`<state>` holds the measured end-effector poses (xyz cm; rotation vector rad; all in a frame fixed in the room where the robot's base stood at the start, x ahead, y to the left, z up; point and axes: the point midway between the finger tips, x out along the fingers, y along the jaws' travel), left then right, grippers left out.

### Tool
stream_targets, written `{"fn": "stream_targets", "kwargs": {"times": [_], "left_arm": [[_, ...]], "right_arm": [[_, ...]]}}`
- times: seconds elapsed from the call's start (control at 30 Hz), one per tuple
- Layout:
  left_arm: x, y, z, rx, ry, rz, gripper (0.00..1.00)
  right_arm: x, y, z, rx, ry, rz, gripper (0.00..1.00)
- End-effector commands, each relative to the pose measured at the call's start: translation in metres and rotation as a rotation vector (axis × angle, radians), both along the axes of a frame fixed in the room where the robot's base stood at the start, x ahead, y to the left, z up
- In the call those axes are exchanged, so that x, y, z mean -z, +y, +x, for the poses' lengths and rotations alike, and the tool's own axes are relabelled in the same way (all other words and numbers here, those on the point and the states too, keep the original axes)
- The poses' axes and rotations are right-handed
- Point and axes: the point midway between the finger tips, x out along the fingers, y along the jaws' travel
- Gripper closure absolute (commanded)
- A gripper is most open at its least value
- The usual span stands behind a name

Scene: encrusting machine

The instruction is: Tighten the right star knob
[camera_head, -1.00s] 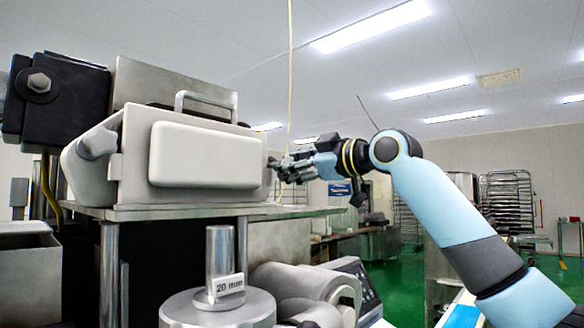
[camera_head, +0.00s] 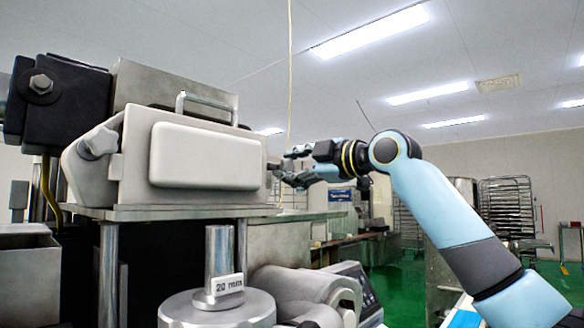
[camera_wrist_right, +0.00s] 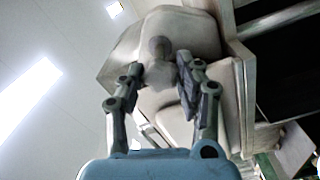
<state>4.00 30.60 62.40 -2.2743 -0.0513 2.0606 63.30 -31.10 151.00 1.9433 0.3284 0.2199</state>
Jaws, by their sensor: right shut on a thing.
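The right star knob (camera_wrist_right: 161,74) is a pale grey knob with a darker round centre, on the right side of the machine's grey housing (camera_head: 137,175). In the head view it is mostly hidden by the fingers. My right gripper (camera_head: 276,172) reaches in from the right, level with the housing's side. In the right wrist view my right gripper (camera_wrist_right: 167,78) has one finger on each side of the knob and is shut on it. How far the knob is screwed in cannot be told. My left gripper is not in view.
A matching star knob (camera_head: 98,143) sits on the housing's left side. A handle (camera_head: 207,99) tops the housing. Free room lies right of the housing, around my right arm.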

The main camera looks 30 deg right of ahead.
Motion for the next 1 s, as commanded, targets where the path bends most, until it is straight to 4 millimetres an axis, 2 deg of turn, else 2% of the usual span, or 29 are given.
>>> {"fn": "stream_targets", "kwargs": {"times": [0.23,0.27,0.43,0.77,1.0], "left_arm": [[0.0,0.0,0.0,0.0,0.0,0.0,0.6],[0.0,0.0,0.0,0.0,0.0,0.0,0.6],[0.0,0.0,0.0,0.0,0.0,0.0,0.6],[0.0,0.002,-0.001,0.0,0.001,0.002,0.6],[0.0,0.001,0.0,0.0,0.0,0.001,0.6]], "right_arm": [[0.001,0.0,0.0,-0.001,0.002,0.0,0.98],[0.001,0.0,0.0,-0.001,0.002,0.001,0.65],[0.001,0.0,0.0,-0.001,0.002,0.001,0.42],[0.0,-0.002,-0.003,0.001,0.0,-0.001,0.42],[0.002,-0.014,-0.035,0.004,0.002,-0.008,0.42]]}}
